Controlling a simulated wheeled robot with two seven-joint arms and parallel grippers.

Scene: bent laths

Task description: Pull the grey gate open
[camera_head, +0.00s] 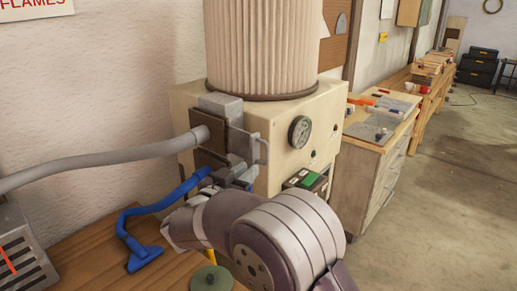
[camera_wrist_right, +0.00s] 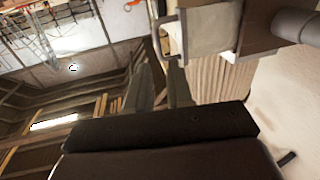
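The grey gate (camera_head: 240,143) is a flat plate with a bracket-shaped handle (camera_head: 265,150) on its right side. It sits at the left face of the cream machine, where the grey hose joins. My right gripper (camera_head: 238,172) is just below the gate, partly hidden behind my own wrist. In the right wrist view the gate plate (camera_wrist_right: 212,30) and its handle (camera_wrist_right: 158,35) are at the top. The two fingers (camera_wrist_right: 163,80) are apart with a gap between them, and the handle lies by their tips. I cannot tell whether they touch it. My left gripper is out of view.
The cream machine (camera_head: 285,115) carries a ribbed filter (camera_head: 262,45) and a gauge (camera_head: 299,131). The grey hose (camera_head: 100,160) runs left. A blue hose with a nozzle (camera_head: 145,257) lies on the wooden bench (camera_head: 85,255). The floor (camera_head: 450,170) at right is open.

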